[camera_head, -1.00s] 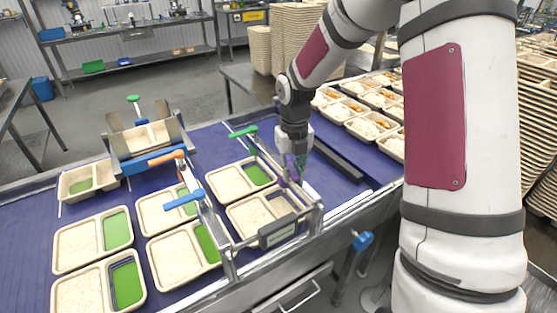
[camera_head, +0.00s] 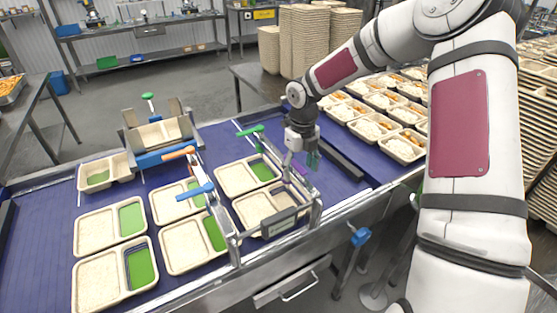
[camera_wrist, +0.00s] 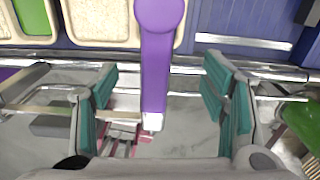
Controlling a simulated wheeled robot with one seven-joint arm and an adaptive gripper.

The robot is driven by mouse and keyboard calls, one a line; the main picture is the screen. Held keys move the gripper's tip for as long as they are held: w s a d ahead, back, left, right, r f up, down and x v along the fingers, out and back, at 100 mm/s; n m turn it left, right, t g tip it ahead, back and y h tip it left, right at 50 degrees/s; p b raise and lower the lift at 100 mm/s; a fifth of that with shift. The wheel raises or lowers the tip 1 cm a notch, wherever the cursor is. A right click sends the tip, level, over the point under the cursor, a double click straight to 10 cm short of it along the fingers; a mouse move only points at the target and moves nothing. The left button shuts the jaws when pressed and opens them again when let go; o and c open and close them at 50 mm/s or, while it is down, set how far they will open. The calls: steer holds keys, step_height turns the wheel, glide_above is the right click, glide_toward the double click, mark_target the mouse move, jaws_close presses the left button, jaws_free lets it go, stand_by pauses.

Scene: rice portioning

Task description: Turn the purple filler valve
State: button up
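The purple filler valve (camera_wrist: 157,60) is a long flat lever with a round end, seen from above in the wrist view. It runs from the top edge down between my fingers. My gripper (camera_wrist: 162,105) is open, with one teal-padded finger on each side of the lever and a clear gap to both. There only a small bit of purple (camera_head: 300,170) shows beside the fingers, and the rest of the valve is hidden.
Other filler valve levers are green (camera_head: 251,130), blue (camera_head: 196,191) and orange (camera_head: 179,153). Several rice trays sit on the blue conveyor (camera_head: 35,225). A metal rail frame (camera_head: 316,212) stands close to my gripper. Filled trays (camera_head: 404,146) stand at the right.

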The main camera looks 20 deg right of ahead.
steer(key=shift+o, duration=0.6)
steer(key=shift+r+p, duration=0.75)
steer(key=shift+r, duration=3.3)
steer(key=shift+a, duration=0.1)
